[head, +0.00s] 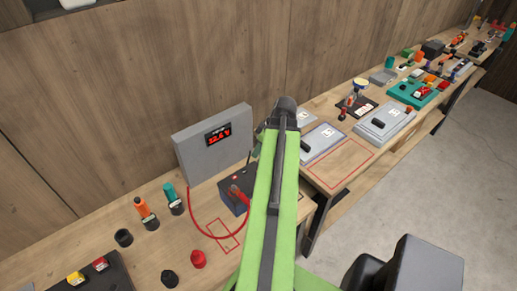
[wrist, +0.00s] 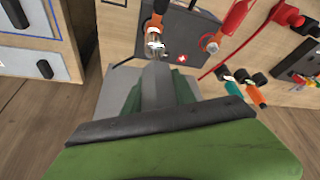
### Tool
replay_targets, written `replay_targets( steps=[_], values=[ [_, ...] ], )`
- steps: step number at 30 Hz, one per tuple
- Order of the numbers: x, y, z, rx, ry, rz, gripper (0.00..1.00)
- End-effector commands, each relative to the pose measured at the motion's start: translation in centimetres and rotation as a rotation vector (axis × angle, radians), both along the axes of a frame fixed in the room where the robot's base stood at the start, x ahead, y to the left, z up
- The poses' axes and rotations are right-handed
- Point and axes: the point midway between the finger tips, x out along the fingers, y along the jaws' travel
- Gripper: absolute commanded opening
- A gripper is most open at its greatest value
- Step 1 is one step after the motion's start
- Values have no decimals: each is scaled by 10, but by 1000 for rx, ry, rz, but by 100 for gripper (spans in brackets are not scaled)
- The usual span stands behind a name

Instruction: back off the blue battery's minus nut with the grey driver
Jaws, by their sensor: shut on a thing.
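My gripper (wrist: 157,88) is shut on the grey driver (wrist: 155,72), whose body shows between the dark green jaws in the wrist view. The driver points up the picture, at the bright metal minus nut (wrist: 155,43) on the dark blue battery (wrist: 182,38). Its tip looks at or close to the nut; I cannot tell whether it is seated. A red clamp (wrist: 237,15) sits by the other terminal (wrist: 212,44). In the head view the battery (head: 232,186) is partly covered by my green arm, which also hides the minus nut and most of my gripper.
A grey meter box (head: 212,146) with a red display stands behind the battery against the wall. Orange (head: 142,207) and teal (head: 170,192) drivers stand at the left. A red cable (head: 191,215) loops across the bench. A red cap (head: 198,259) and a black cap (head: 169,279) lie in front.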

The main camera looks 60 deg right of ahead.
Motion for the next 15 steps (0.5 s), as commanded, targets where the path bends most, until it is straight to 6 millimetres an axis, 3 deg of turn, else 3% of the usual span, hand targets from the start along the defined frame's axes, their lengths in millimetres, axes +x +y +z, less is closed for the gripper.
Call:
replay_targets(
  steps=[15],
  values=[
    [0, 0, -16, 0, 0, 0, 0]
  ],
)
